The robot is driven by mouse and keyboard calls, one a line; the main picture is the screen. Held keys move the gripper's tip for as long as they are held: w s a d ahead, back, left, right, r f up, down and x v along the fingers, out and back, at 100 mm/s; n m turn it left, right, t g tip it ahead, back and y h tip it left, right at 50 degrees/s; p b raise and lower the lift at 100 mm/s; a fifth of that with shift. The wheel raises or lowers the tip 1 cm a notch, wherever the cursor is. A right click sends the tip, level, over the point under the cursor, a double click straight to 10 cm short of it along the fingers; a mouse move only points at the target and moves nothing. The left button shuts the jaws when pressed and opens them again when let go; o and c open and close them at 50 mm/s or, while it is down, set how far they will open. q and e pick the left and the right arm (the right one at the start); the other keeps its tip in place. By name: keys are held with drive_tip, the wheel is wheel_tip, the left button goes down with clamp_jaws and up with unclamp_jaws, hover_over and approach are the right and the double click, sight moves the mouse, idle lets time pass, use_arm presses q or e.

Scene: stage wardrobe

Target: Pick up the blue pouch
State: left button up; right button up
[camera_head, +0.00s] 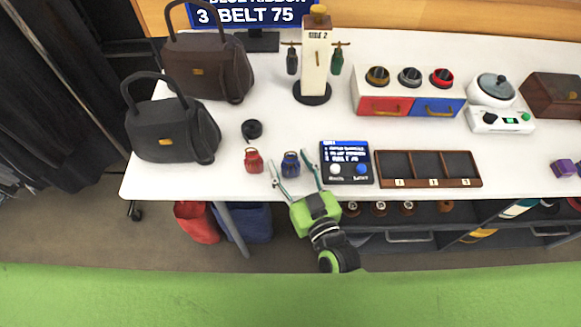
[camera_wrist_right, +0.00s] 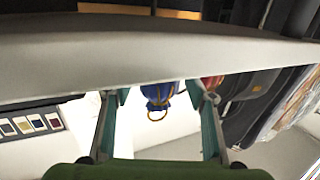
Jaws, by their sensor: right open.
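The blue pouch (camera_head: 291,164), small with a gold tie, stands near the front edge of the white table (camera_head: 230,180). My right gripper (camera_head: 289,157) reaches in from the front with its fingers spread, one on each side of the pouch. In the right wrist view the blue pouch (camera_wrist_right: 158,92) sits between the two open fingertips (camera_wrist_right: 159,96), with gaps visible on both sides. Part of it is hidden there behind a pale band. A similar red pouch (camera_head: 254,160) stands just to the left, close to the left finger. My left gripper is not in view.
A dark display panel (camera_head: 346,174) and a brown compartment tray (camera_head: 428,182) lie right of the gripper. A black round item (camera_head: 252,130) and two handbags (camera_head: 172,140) are to the left. A two-drawer box (camera_head: 386,106) stands behind. Clear table lies behind the blue pouch.

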drive_tip(key=shift+c, duration=0.4)
drive_tip(key=c, duration=1)
drive_tip(key=shift+c, duration=0.2)
drive_tip(key=shift+r, duration=0.1)
drive_tip(key=shift+r, duration=0.25)
wheel_tip(320, 180, up, 2)
drive_tip(key=shift+r, duration=0.1)
drive_tip(key=s+r+p, duration=0.1)
drive_tip(key=s+r, duration=0.9)
drive_tip(key=s, duration=0.4)
drive_tip(key=shift+d, duration=0.3)
